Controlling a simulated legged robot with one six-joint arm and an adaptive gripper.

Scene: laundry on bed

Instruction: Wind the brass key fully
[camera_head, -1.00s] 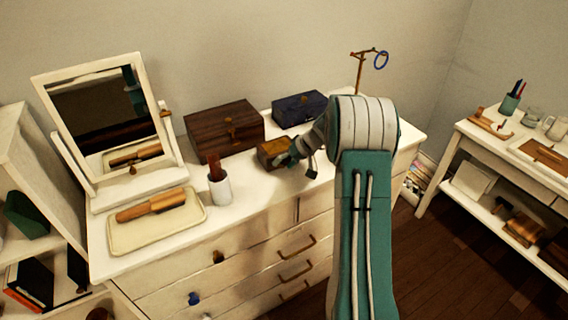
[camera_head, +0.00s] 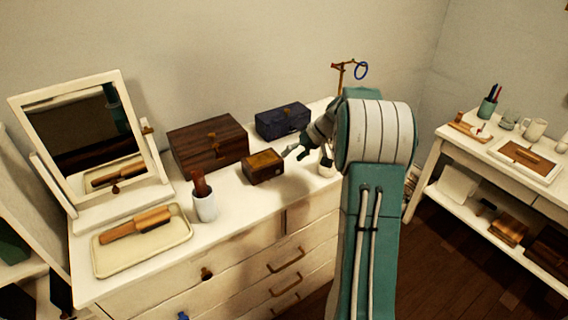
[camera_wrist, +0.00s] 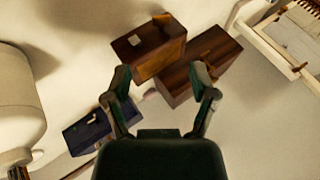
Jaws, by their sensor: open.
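A small brown box (camera_head: 262,166) with a brassy top sits on the white dresser in front of a larger dark wooden box. It also shows in the wrist view (camera_wrist: 160,58), with a tan piece on its top and an orange-brown piece at its far edge. I cannot tell for sure which piece is the brass key. My gripper (camera_head: 303,152) is just right of the small box in the head view, apart from it. In the wrist view its two fingers (camera_wrist: 162,82) are spread wide with nothing held between them.
The larger wooden box (camera_head: 208,143) and a blue box (camera_head: 283,121) stand behind. A white cup (camera_head: 205,206), a tray (camera_head: 112,258) with a brush and a tilting mirror (camera_head: 20,105) are at the left. A brass stand (camera_head: 341,75) is behind my arm.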

